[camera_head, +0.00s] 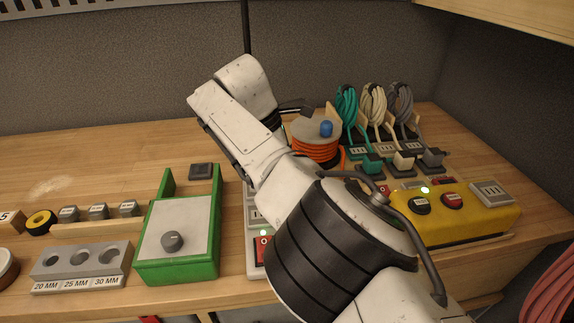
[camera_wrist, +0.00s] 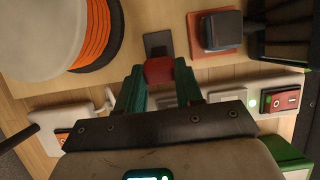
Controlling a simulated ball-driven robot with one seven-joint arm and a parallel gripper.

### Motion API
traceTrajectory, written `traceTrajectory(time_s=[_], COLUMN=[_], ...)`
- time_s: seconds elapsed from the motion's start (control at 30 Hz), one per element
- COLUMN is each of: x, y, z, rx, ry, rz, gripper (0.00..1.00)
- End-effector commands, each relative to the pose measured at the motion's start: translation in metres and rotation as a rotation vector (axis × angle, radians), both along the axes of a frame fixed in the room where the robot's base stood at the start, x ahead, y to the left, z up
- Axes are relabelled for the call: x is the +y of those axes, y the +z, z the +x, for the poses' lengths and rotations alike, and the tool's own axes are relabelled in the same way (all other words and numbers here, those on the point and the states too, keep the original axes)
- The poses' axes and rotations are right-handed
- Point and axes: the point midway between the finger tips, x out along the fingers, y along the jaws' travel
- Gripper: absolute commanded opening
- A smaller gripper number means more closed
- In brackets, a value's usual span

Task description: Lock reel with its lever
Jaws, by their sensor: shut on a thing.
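The reel (camera_head: 318,150) has a pale top disc, orange cord wound on it and a blue knob on top. It stands at the back, right of my gripper (camera_head: 293,107) in the head view. In the wrist view the reel (camera_wrist: 97,38) is at the upper left, beside the fingers. My gripper's green fingers (camera_wrist: 158,80) are shut on a red piece (camera_wrist: 158,69), which looks like the lever's grip. The red piece is not visible in the head view.
Coiled cords (camera_head: 374,104) hang on hooks right of the reel. A yellow box (camera_head: 470,222) with buttons is at the right. A green box (camera_head: 180,235) stands left of my arm. A power strip with a red switch (camera_wrist: 285,100) lies close by. The back-left bench is clear.

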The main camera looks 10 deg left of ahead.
Motion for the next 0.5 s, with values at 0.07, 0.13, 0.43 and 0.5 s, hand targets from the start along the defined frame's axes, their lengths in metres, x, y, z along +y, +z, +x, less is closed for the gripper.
traceTrajectory(time_s=[0.07,0.13,0.43,0.5], x=[0.0000,0.0000,0.0000,0.0000], y=[-0.0031,-0.0033,-0.0028,-0.0023], z=[-0.0012,-0.0013,-0.0010,-0.0008], rx=[0.005,0.005,0.004,0.003], ry=[0.000,0.000,0.000,0.000], rz=[-0.001,-0.001,-0.001,-0.001], gripper=[0.00,0.00,0.55,0.62])
